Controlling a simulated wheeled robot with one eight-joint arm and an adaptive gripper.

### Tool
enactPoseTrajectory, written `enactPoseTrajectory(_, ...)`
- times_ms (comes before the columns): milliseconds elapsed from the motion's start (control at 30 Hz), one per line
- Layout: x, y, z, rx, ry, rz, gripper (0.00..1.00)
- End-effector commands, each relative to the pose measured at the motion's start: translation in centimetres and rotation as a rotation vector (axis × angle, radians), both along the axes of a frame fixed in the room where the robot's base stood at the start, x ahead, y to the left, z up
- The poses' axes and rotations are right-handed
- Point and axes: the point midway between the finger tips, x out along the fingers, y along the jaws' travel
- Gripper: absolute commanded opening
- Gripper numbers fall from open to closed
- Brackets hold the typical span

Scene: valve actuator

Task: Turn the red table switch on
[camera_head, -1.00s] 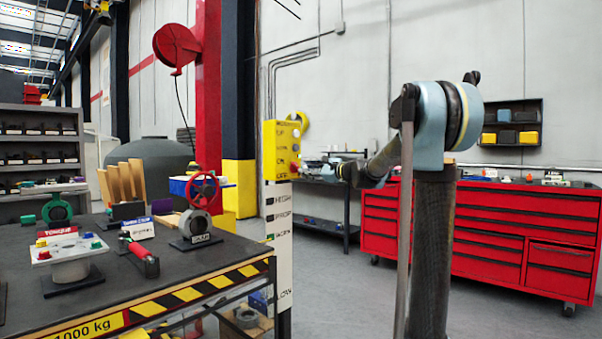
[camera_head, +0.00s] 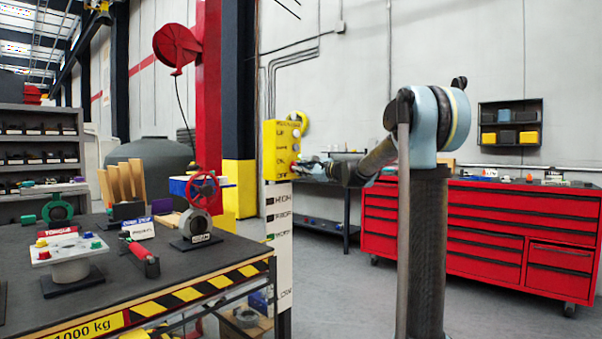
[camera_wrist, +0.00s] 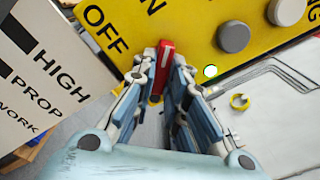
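A red switch lever (camera_wrist: 164,68) sits at the lower edge of a yellow control panel (camera_wrist: 210,25) marked ON and OFF, right beside the word OFF. The panel also shows in the head view (camera_head: 281,150), on top of a white stand. My gripper (camera_wrist: 165,62) is at the panel, with its fingertips on either side of the lever. The gap between the fingers is narrow, and whether they touch the lever cannot be told. In the head view my gripper (camera_head: 308,167) is small and its fingers are unclear.
Round grey and white buttons (camera_wrist: 234,37) sit on the panel to the right of the lever. A white label board (camera_wrist: 35,75) is at left. A dark workbench (camera_head: 110,285) carries a red wheel valve (camera_head: 204,190) and other fixtures. A red tool cabinet (camera_head: 485,225) stands right.

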Motion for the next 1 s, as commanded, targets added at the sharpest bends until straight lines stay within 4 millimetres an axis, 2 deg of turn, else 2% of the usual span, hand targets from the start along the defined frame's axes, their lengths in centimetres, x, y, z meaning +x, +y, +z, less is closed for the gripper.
enactPoseTrajectory(567,-0.04,-0.02,-0.05,-0.058,-0.075,0.0,0.0)
enactPoseTrajectory(600,-0.04,-0.02,-0.05,-0.058,-0.075,0.0,0.18)
enactPoseTrajectory(667,-0.04,-0.02,-0.05,-0.058,-0.075,0.0,0.31)
enactPoseTrajectory(1000,-0.06,-0.07,-0.03,-0.058,-0.074,0.0,0.33)
